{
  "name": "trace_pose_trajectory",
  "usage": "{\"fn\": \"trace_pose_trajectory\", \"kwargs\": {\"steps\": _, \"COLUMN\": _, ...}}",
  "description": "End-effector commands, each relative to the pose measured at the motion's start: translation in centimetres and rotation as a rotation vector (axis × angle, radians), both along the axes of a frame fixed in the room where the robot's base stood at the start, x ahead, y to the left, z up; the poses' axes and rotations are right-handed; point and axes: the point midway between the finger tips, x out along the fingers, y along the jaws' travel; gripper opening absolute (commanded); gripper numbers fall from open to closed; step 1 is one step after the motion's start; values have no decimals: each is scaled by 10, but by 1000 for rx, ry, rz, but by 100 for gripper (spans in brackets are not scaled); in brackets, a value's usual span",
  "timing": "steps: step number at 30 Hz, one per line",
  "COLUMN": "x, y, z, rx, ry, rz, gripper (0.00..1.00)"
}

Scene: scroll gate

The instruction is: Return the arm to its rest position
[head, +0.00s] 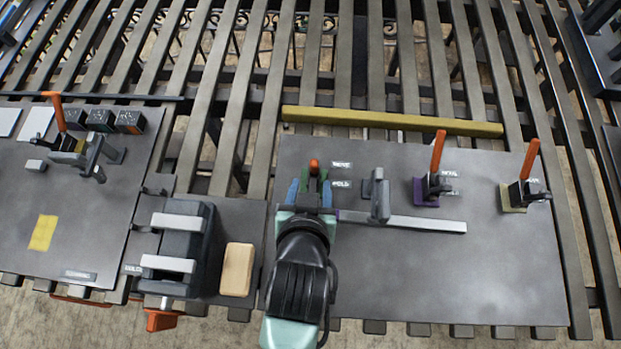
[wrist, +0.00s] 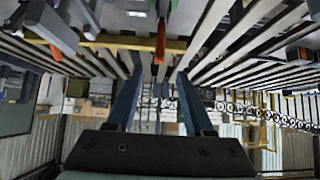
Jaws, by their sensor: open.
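My gripper (head: 310,187) is over the left part of the right-hand dark panel (head: 480,265) in the head view. Its two blue fingers are spread apart with nothing held between them. A small orange-tipped lever (head: 314,165) with a green base shows just beyond the fingers. In the wrist view my gripper (wrist: 158,78) shows two blue fingers wide apart, with an orange handle (wrist: 160,42) above the gap between them. Whether a finger touches the lever cannot be told. My forearm hides part of the panel's left edge.
Two more orange levers (head: 438,152) (head: 529,160) stand on the right panel. A grey upright latch (head: 378,196) stands by a light bar (head: 405,222). A vise-like block (head: 183,245) and a tan block (head: 237,270) sit left of my arm. A yellow bar (head: 395,122) crosses behind.

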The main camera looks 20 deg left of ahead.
Motion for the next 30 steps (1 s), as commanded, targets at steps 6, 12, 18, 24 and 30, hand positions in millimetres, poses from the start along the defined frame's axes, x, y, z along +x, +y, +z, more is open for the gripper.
{"fn": "trace_pose_trajectory", "kwargs": {"steps": 6, "x": 0, "y": 0, "z": 0, "rx": 0, "ry": 0, "rz": 0, "gripper": 52}}
{"fn": "trace_pose_trajectory", "kwargs": {"steps": 12, "x": 0, "y": 0, "z": 0, "rx": 0, "ry": 0, "rz": 0, "gripper": 52}}
{"fn": "trace_pose_trajectory", "kwargs": {"steps": 18, "x": 32, "y": -2, "z": 33, "rx": 16, "ry": -106, "rz": -21, "gripper": 52}}
{"fn": "trace_pose_trajectory", "kwargs": {"steps": 24, "x": 106, "y": -14, "z": 152, "rx": 67, "ry": -441, "rz": -84, "gripper": 52}}
{"fn": "trace_pose_trajectory", "kwargs": {"steps": 30, "x": 138, "y": -36, "z": 302, "rx": 121, "ry": -820, "rz": -147, "gripper": 52}}
